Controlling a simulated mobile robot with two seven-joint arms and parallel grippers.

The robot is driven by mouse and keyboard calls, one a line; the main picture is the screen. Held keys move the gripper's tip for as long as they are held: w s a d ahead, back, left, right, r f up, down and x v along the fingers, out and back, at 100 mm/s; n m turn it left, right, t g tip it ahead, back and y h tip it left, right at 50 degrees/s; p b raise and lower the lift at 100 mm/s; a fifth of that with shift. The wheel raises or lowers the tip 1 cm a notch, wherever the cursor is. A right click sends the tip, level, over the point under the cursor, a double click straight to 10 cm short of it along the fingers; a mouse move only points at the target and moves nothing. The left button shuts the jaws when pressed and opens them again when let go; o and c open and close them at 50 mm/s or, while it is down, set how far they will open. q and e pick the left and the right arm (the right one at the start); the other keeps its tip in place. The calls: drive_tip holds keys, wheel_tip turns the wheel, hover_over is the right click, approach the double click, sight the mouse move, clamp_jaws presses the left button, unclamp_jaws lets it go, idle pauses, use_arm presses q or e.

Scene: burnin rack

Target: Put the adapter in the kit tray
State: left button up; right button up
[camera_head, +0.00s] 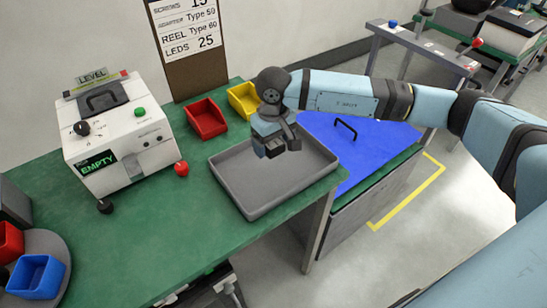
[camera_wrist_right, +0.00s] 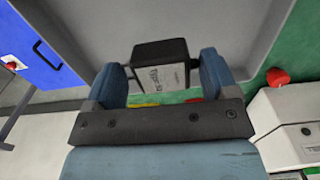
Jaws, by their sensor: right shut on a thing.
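The adapter is a small dark box with a pale label that reads roughly "Type 59"; it sits between the two fingers in the right wrist view (camera_wrist_right: 160,68). My right gripper (camera_head: 282,148) is shut on the adapter and holds it over the grey kit tray (camera_head: 250,192). In the right wrist view the fingers of this gripper (camera_wrist_right: 163,80) stand on both sides of the box, with the tray floor behind it. The tray looks empty. In the head view the gripper largely hides the adapter, and its height above the tray floor is hard to tell. My left gripper is out of view.
A red bin (camera_head: 206,119) and a yellow bin (camera_head: 244,100) stand behind the tray on the green bench (camera_head: 150,240). A white machine with an "EMPTY" display (camera_head: 118,140) is at left. A blue panel with a handle (camera_head: 355,150) is right of the tray.

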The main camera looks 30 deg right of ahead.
sight(274, 167)
drive_tip(key=shift+f, duration=3.2)
drive_tip(key=shift+f, duration=0.2)
drive_tip(key=o, duration=0.9)
drive_tip(key=shift+r, duration=0.1)
wheel_tip(274, 167, up, 12)
drive_tip(key=shift+r+b, duration=0.15)
drive_tip(key=shift+b, duration=0.15)
